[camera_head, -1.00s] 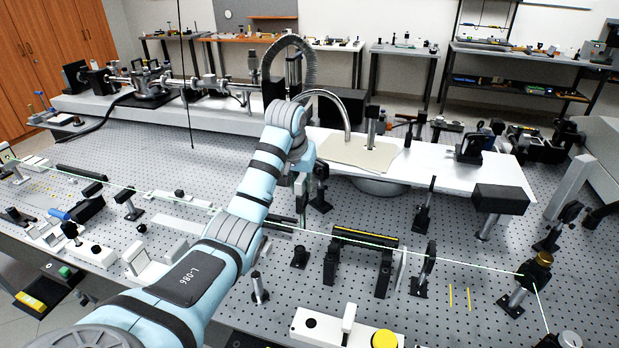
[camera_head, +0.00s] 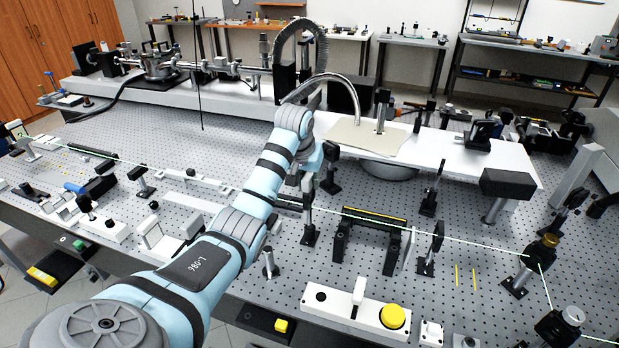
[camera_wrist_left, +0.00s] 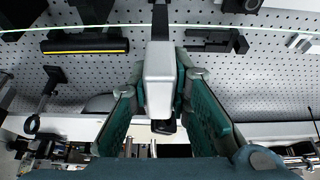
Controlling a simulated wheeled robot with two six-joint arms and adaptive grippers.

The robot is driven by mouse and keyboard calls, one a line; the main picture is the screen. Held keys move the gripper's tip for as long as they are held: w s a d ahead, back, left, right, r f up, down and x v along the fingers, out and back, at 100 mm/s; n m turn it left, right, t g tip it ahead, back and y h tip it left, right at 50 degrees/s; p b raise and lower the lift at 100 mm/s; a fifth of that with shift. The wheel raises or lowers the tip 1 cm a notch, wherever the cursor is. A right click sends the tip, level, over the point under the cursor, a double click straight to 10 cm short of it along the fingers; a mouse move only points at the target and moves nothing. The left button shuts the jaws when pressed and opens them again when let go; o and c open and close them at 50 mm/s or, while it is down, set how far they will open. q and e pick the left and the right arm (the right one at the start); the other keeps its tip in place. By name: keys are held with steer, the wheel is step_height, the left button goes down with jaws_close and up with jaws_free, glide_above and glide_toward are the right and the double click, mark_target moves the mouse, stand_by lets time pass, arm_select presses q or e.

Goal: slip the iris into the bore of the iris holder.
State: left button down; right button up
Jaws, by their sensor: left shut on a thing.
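My left gripper (camera_head: 307,182) is above the back-middle of the perforated optics table, its tips small and partly hidden by the wrist. In the left wrist view, its teal fingers (camera_wrist_left: 166,98) are shut on a pale grey block with a dark end, which I take for the iris (camera_wrist_left: 159,75). A slim black post on a dark foot (camera_head: 309,236) stands just below the gripper in the head view. It may be the iris holder, but I cannot make out its bore. I cannot tell whether the held piece touches it. My right gripper is not in view.
A green beam crosses the table close to the gripper. A black rail with a yellow stripe (camera_head: 374,215) stands to the right, with a black post mount (camera_head: 428,262) beyond it. A white box with a yellow button (camera_head: 393,316) is in front. A white raised shelf (camera_head: 450,165) lies behind.

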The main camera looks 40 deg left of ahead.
mark_target(310, 193)
arm_select(q)
steer(key=shift+w+f, duration=0.15)
steer(key=shift+w, duration=0.15)
steer(key=shift+s+f, duration=0.15)
steer(key=shift+f, duration=1.9)
steer(key=c, duration=1.4)
jaws_free()
